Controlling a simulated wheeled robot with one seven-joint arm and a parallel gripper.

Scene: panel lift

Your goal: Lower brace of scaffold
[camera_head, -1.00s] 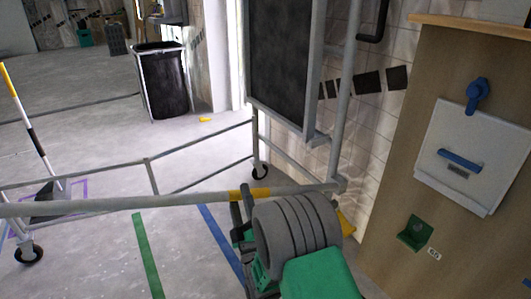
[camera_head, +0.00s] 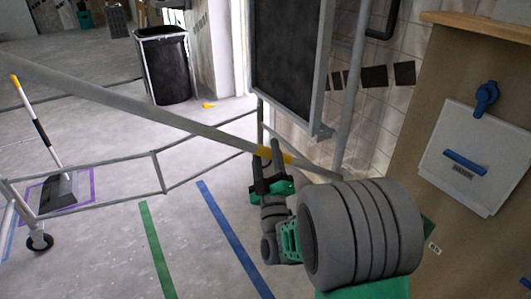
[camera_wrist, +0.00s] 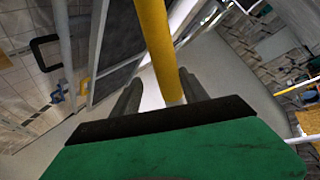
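The brace is a long grey bar (camera_head: 120,107) with a yellow section. In the head view it slopes from the upper left edge down to the scaffold post at right. My gripper (camera_head: 268,168) is at the yellow section, with yellow showing on both sides of it. In the wrist view the yellow part (camera_wrist: 156,45) runs between the two dark fingers (camera_wrist: 160,95). A pale gap shows between the bar and the left finger. The bar is close to the right finger; I cannot tell whether they touch. The brace's far left end is out of view.
A scaffold lower rail (camera_head: 205,172) and a caster (camera_head: 40,242) stand at left. A black bin (camera_head: 163,68) is behind. A dark panel (camera_head: 288,55) hangs in the frame. A wooden cabinet (camera_head: 405,150) closes the right side. Floor with green and blue tape is free at front left.

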